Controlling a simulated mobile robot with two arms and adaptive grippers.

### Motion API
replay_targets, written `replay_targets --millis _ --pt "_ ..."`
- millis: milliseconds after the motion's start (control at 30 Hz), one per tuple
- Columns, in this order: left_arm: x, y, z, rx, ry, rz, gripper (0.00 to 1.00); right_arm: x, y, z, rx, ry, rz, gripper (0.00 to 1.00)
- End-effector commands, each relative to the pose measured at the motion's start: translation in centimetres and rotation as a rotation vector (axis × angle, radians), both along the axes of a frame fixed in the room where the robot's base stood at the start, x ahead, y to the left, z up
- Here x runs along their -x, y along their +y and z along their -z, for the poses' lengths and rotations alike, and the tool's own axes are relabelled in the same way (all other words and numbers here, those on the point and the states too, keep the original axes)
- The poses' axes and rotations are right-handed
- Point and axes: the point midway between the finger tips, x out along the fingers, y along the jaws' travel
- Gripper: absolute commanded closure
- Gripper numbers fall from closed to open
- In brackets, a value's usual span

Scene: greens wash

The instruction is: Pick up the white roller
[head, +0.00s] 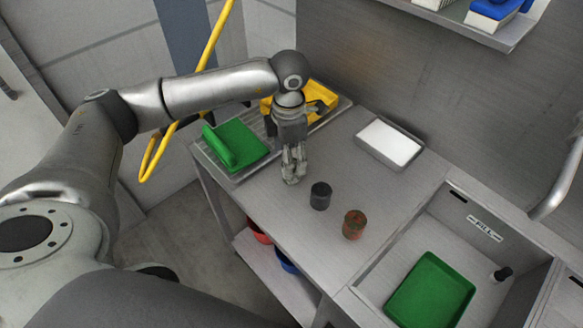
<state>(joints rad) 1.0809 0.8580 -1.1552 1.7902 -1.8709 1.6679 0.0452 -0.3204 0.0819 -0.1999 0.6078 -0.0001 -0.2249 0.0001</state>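I cannot make out a clear white roller in the head view. A white flat block (390,142) lies in a shallow grey tray (418,150) at the back of the counter. White pieces (497,8) with blue parts sit on the upper shelf, cut off by the picture's top edge. My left gripper (293,178) points down over the counter, left of a dark cylinder (321,196). Nothing is visible between its fingers, which look close together, but their gap is unclear. My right gripper is not in view.
A red-brown can (354,225) stands right of the dark cylinder. A green tray (431,291) sits in the sink, with a tap at right.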

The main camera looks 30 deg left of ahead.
Motion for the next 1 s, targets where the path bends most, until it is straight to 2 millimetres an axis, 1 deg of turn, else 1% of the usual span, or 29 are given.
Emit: replay_targets --millis 67,200,333,433,633,667,800,1000 --pt "0.1 -0.1 0.6 -0.001 0.004 0.000 0.33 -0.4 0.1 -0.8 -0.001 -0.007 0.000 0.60" --pt "0.2 -0.3 2.4 0.000 0.006 0.001 0.33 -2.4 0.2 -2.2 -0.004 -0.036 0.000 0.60" --pt "0.1 -0.3 4.2 0.001 0.004 0.001 0.33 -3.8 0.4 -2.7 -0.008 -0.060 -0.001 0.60" --pt "0.1 -0.2 4.8 0.001 0.001 0.001 0.33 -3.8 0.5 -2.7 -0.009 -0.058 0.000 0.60" --pt "0.0 -0.3 5.0 0.000 0.000 0.001 0.33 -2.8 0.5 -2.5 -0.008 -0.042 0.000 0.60" --pt "0.0 -0.3 5.0 0.000 0.000 0.001 0.35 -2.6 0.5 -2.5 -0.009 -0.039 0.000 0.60" --pt "0.1 -0.3 4.9 0.001 0.001 0.001 0.53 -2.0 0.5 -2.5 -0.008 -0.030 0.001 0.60" --pt "0.1 -0.3 4.9 0.001 0.001 0.001 0.79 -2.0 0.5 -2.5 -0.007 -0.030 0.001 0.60"
